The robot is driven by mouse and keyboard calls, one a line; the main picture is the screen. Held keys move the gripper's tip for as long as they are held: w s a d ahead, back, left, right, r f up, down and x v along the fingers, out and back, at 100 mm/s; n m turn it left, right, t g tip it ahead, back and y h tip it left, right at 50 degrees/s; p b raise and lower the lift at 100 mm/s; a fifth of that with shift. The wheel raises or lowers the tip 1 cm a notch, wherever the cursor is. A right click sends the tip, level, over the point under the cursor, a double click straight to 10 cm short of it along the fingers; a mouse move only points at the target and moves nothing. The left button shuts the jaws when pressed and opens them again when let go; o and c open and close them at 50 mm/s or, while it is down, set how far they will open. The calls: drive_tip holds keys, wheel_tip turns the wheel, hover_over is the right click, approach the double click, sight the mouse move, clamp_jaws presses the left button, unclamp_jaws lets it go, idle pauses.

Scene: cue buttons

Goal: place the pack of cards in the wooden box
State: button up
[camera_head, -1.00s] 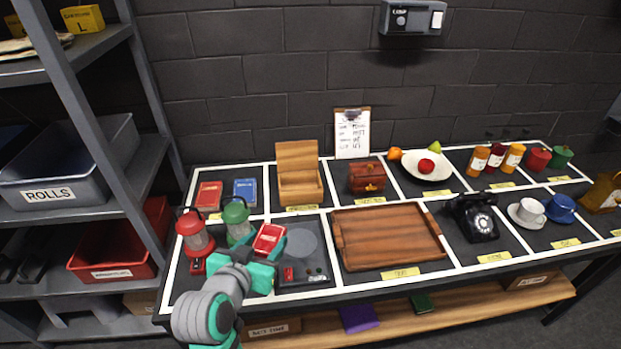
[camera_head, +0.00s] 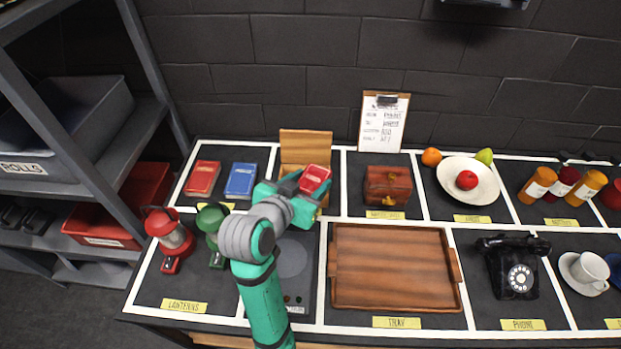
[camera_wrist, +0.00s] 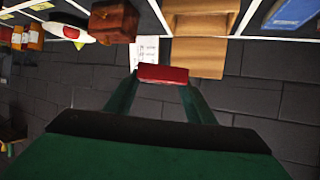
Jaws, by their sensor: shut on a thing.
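The red pack of cards (camera_head: 315,177) is held in my gripper (camera_head: 304,188), which is shut on it. In the head view the pack is in front of the open wooden box (camera_head: 303,145), overlapping its front part. The box's raised lid shows behind, and my gripper and the pack hide much of its inside. In the wrist view the pack (camera_wrist: 163,74) lies between both fingertips (camera_wrist: 160,82), and the light wooden box (camera_wrist: 203,24) is beyond it, slightly right. The pack appears to be above the table; whether it is over the box opening is unclear.
A red book (camera_head: 202,178) and a blue book (camera_head: 241,180) lie left of the box. A small dark wooden chest (camera_head: 387,186) stands to its right. Red (camera_head: 172,238) and green (camera_head: 212,222) lanterns, a wooden tray (camera_head: 392,268) and a black phone (camera_head: 512,268) are nearer.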

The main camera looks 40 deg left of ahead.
drive_tip(key=shift+w+a+f, duration=1.55)
drive_tip(key=shift+a+f, duration=0.1)
drive_tip(key=shift+f, duration=0.5)
drive_tip(key=shift+w+a+f, duration=1.6)
drive_tip(key=shift+f, duration=0.5)
drive_tip(key=shift+w+a+f, duration=1.55)
drive_tip(key=shift+a+f, duration=0.1)
drive_tip(key=shift+f, duration=0.5)
drive_tip(key=shift+f, duration=0.4)
drive_tip(key=o, duration=1.1)
drive_tip(key=shift+r, duration=0.1)
drive_tip(key=shift+r, duration=0.25)
drive_tip(key=v, duration=1.2)
drive_tip(key=shift+s, duration=0.1)
